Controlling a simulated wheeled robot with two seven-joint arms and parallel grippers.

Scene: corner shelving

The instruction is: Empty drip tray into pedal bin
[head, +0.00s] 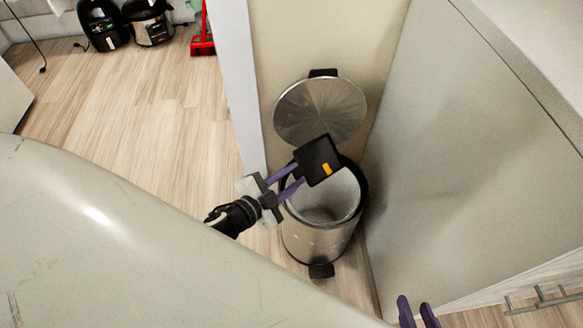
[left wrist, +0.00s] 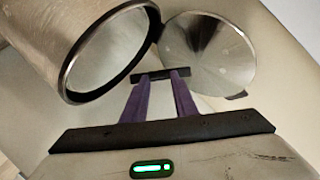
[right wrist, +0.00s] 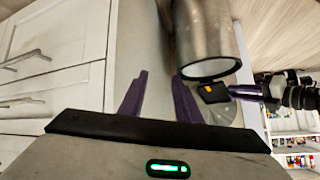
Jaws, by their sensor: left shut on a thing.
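The drip tray (head: 318,158) is a small black square with a yellow-orange patch on it. My left gripper (head: 295,170) is shut on its edge and holds it tilted above the bin mouth. The tray shows edge-on between the fingertips in the left wrist view (left wrist: 160,76), and its face shows in the right wrist view (right wrist: 212,92). The pedal bin (head: 312,243) is a steel cylinder with its round lid (head: 318,108) raised at the back. The visible part of its inside looks bare; the tray hides some of it. My right gripper (head: 417,312) is open and empty, away from the bin.
The bin stands in a narrow corner between a cream wall (head: 320,35) and a grey panel (head: 450,160). White drawers (right wrist: 55,65) with bar handles are on the right arm's side. Black appliances (head: 148,22) and a red object (head: 202,42) stand far off. The wooden floor at left is clear.

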